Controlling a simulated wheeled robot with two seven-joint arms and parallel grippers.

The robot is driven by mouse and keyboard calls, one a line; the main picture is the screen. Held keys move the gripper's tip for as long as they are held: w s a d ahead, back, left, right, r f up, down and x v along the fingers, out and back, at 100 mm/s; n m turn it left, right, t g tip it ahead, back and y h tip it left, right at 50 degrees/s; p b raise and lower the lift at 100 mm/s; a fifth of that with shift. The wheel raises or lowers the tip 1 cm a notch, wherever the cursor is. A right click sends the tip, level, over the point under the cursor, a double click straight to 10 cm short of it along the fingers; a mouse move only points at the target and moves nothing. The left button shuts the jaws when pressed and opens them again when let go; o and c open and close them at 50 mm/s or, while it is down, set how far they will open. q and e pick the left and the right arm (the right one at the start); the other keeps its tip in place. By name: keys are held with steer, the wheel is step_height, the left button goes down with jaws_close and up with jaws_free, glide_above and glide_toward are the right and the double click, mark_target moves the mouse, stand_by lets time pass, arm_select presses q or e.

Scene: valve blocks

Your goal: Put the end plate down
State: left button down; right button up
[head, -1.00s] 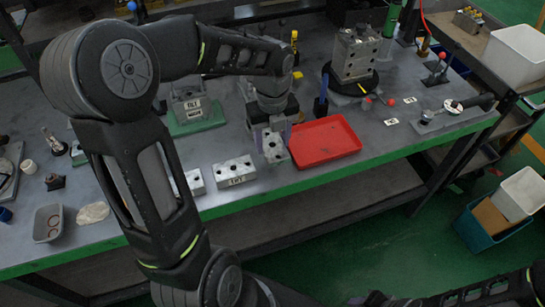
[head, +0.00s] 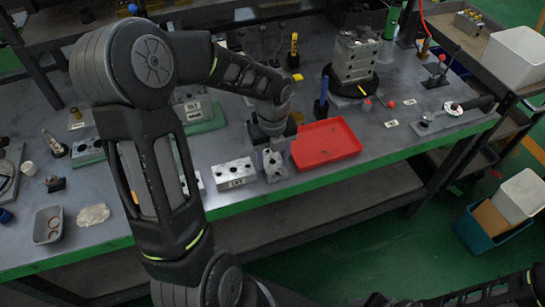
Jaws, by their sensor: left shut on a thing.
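The end plate (head: 275,172) is a small grey metal plate with dark holes. It is between the red tray and a pale drilled block, close to the green front edge of the bench. My left gripper (head: 269,150) is above and behind it, shut on it, with the wrist and fingers hiding its far end. The plate looks at or very near the bench top; I cannot tell whether it touches. My right gripper is not in view; only part of a dark arm shows at the bottom right.
The red tray (head: 326,143) is empty, just right of the plate. A pale block (head: 233,173) with a label lies close on its left. A stacked valve block (head: 354,58) stands on a black round base behind the tray. Bare bench (head: 385,155) shows right of the tray.

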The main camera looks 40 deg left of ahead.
mark_target(273, 161)
arm_select(q)
steer(key=shift+f, duration=0.15)
steer(key=c, duration=0.6)
jaws_free()
step_height(273, 161, up, 12)
steer(key=shift+r, duration=0.2)
stand_by(0.4)
